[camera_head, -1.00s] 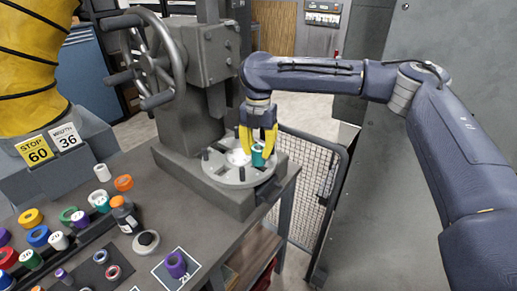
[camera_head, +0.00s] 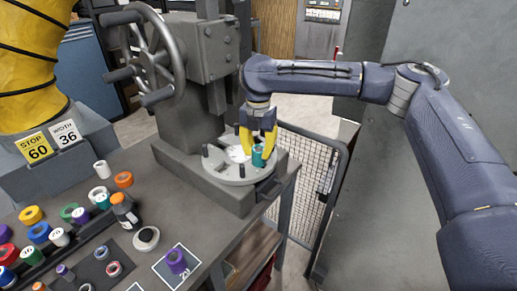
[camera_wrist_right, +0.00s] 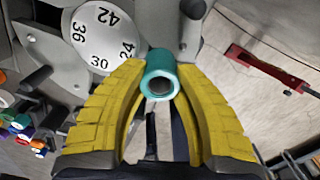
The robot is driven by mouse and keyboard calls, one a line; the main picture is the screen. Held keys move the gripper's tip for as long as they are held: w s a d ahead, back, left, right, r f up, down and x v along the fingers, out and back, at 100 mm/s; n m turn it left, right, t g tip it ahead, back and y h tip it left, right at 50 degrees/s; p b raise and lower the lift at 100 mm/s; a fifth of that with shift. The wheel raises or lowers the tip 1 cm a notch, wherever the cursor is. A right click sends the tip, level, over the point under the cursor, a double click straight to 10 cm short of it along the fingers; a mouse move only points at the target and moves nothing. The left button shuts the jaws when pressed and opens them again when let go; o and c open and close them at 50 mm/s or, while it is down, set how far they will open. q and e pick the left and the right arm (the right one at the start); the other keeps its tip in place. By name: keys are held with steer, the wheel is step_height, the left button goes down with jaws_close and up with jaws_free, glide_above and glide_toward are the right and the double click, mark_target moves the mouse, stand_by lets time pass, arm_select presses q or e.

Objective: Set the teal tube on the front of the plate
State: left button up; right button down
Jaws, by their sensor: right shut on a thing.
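My right gripper (camera_head: 260,150) points down over the right side of the round grey plate (camera_head: 222,173). Its yellow fingers are shut on the teal tube (camera_head: 257,158). In the right wrist view, the teal tube (camera_wrist_right: 160,72) sits between the fingertips with its open end facing the camera. The tube is at or just above the plate; I cannot tell whether it touches. The plate carries upright dark pegs and a white numbered dial (camera_wrist_right: 103,36) in its middle. My left gripper is not in view.
The plate sits on a grey machine with a handwheel (camera_head: 150,55). A mesh guard (camera_head: 305,180) is right of the bench.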

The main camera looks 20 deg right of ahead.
steer(key=c, duration=1)
jaws_free()
steer(key=shift+r, duration=6)
